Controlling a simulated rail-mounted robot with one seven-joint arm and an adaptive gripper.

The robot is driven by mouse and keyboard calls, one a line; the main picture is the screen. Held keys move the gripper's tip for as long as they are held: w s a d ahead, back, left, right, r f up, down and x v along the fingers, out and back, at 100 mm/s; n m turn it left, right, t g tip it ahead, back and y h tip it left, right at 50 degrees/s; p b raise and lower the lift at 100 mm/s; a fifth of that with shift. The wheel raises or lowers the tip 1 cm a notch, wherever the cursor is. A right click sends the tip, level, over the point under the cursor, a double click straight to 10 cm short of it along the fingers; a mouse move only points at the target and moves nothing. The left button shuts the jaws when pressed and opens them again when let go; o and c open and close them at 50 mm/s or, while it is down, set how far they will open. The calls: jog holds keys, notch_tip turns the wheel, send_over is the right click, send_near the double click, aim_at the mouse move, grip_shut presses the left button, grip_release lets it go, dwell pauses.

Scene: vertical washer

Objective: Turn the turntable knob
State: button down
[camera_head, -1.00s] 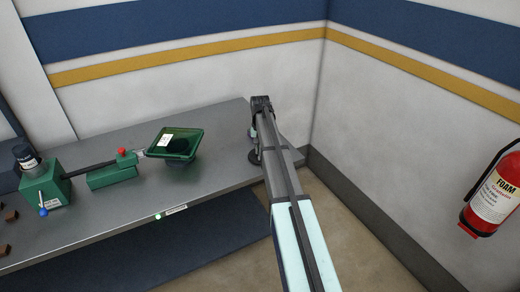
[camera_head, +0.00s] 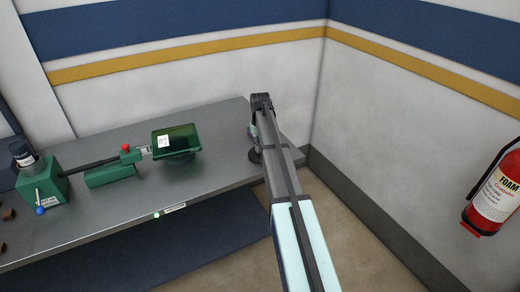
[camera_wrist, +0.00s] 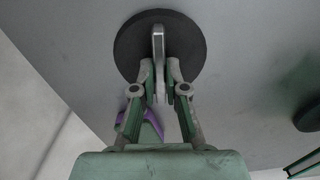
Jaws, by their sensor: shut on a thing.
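In the wrist view, the knob is a black round disc (camera_wrist: 130,42) with an upright light grey bar (camera_wrist: 158,45) across it. My gripper (camera_wrist: 160,72) is shut on this bar, one fingertip on each side. In the head view, a black disc (camera_head: 254,156) shows low at the arm's end on the right part of the bench. The arm hides most of the grip there. To its left, a green tray (camera_head: 188,137) with a white label stands on a dark round foot (camera_head: 178,158).
A green block (camera_head: 108,174) with a red button (camera_head: 126,147) and a green box (camera_head: 42,185) with a blue-balled lever (camera_head: 40,210) stand to the left on the grey bench (camera_head: 110,225). A fire extinguisher (camera_head: 495,195) hangs on the right wall.

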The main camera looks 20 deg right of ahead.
jog(key=n+b, duration=0.1)
jog(key=n, duration=0.5)
jog(key=shift+n+b, duration=0.3)
jog(key=n+b, duration=0.1)
jog(key=n, duration=0.4)
jog(key=shift+n, duration=0.4)
jog(key=c, duration=1.2)
grip_release()
jog(key=shift+r, duration=0.1)
notch_tip(320, 180, up, 12)
